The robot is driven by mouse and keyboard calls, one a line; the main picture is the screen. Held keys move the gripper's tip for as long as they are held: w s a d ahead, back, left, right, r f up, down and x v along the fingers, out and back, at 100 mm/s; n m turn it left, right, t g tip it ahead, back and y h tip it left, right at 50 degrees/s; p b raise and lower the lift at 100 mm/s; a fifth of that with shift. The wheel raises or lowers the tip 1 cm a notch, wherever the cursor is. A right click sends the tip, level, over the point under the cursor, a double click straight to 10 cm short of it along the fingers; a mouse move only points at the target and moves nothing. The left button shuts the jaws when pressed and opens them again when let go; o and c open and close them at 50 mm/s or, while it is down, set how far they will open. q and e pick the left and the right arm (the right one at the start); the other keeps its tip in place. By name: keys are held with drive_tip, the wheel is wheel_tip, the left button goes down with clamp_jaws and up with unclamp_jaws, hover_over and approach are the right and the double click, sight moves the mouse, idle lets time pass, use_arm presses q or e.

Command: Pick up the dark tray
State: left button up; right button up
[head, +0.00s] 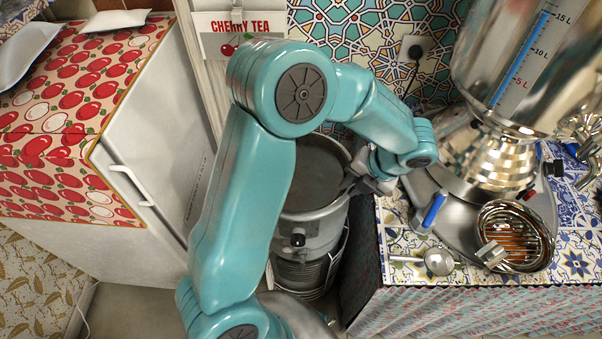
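A dark grey round surface (318,172) shows at the top of a tall metal container on the floor; I cannot tell whether it is the dark tray or the container's inside. My teal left arm crosses in front and hides part of it. My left gripper (352,186) is at the right side of this surface, by the container's rim. Its fingers are small and partly hidden, so I cannot tell whether they are open or shut on the edge. My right gripper is not in view.
A samovar (492,150) stands on a grey metal tray (450,192) on the tiled counter at right. A strainer bowl (516,238), a blue-handled object (434,210) and a small metal ball (439,262) lie near it. A white fridge (150,165) stands at left.

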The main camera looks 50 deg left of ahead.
sight(344, 197)
use_arm(q)
drive_tip(key=x, duration=0.3)
drive_tip(key=shift+w+a+f, duration=0.1)
drive_tip(key=shift+f, duration=0.15)
clamp_jaws()
drive_tip(key=shift+r, duration=0.15)
